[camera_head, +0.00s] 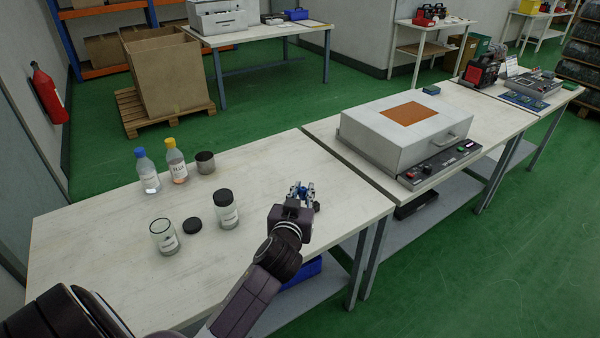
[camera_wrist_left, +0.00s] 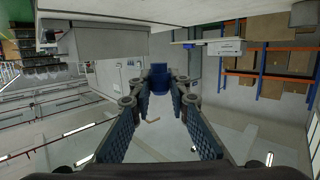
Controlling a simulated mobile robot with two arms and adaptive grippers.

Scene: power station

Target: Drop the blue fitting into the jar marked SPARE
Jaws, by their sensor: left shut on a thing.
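My left gripper (camera_head: 300,196) is above the right part of the near bench and shut on the small blue fitting (camera_head: 304,189). The wrist view shows the fitting (camera_wrist_left: 159,76) between the fingertips. An open glass jar (camera_head: 164,238) with a white label stands on the bench, left of the gripper. A black lid (camera_head: 193,226) lies beside it. A second labelled glass jar (camera_head: 229,212), closed with a black lid, stands between the open jar and the gripper. The label writing is too small to read. My right gripper is not in view.
A large grey machine (camera_head: 365,137) stands on the adjoining bench to the right. The near bench (camera_head: 105,265) is bare at front left.

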